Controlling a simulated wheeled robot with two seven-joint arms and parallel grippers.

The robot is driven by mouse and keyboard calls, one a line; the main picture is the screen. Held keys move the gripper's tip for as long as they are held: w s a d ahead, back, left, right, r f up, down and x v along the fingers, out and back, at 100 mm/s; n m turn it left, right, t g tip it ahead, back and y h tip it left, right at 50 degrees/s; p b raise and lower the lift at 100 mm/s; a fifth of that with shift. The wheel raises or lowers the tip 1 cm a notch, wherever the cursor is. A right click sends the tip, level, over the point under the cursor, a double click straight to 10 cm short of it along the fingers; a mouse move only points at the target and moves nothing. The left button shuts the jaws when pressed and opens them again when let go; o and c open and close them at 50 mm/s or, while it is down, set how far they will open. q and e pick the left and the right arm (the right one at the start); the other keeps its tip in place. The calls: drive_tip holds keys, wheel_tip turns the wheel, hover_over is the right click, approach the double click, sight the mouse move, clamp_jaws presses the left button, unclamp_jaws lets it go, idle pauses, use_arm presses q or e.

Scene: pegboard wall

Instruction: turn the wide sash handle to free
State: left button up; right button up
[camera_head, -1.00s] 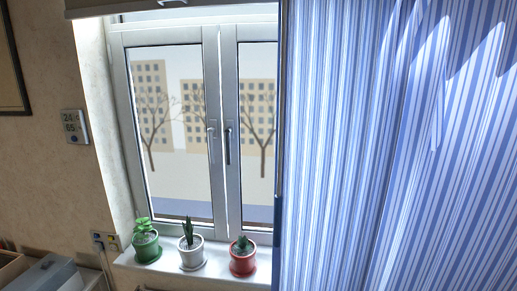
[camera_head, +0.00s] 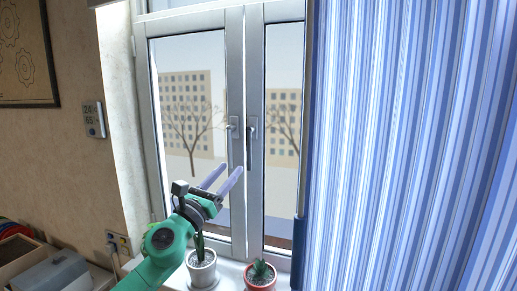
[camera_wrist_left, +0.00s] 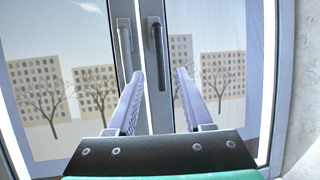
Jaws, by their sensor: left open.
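The window has two sashes in grey frames, meeting at a central post. The left sash (camera_head: 190,105) has a light grey handle (camera_head: 233,127); it hangs down in the left wrist view (camera_wrist_left: 124,45). The right sash (camera_head: 284,100) has a darker handle (camera_head: 252,128), also pointing down in the left wrist view (camera_wrist_left: 159,50). Which sash is the wide one I cannot tell, since the curtain covers part of the right side. My left gripper (camera_head: 230,170) is open and empty, below the handles. In its wrist view the dark handle shows between and beyond the fingertips, apart from them.
Potted plants stand on the sill below: a white pot (camera_head: 202,272) and a red pot (camera_head: 260,281); my left arm hides the left part of the sill. A blue striped curtain (camera_head: 400,150) hangs at the right. A grey box (camera_head: 55,275) lies at lower left.

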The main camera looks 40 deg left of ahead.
sight(249, 148)
use_arm(q)
drive_tip(key=p+x, duration=0.2)
drive_tip(key=x, duration=0.9)
drive_tip(key=shift+w+a+p, duration=0.15)
drive_tip(key=shift+a+p, duration=0.05)
drive_tip(key=shift+p, duration=0.1)
drive_tip(key=shift+w+d+f, duration=0.1)
drive_tip(key=shift+w+f, duration=0.05)
drive_tip(key=shift+w, duration=0.15)
clamp_jaws()
drive_tip(key=shift+s, duration=0.1)
idle(0.4)
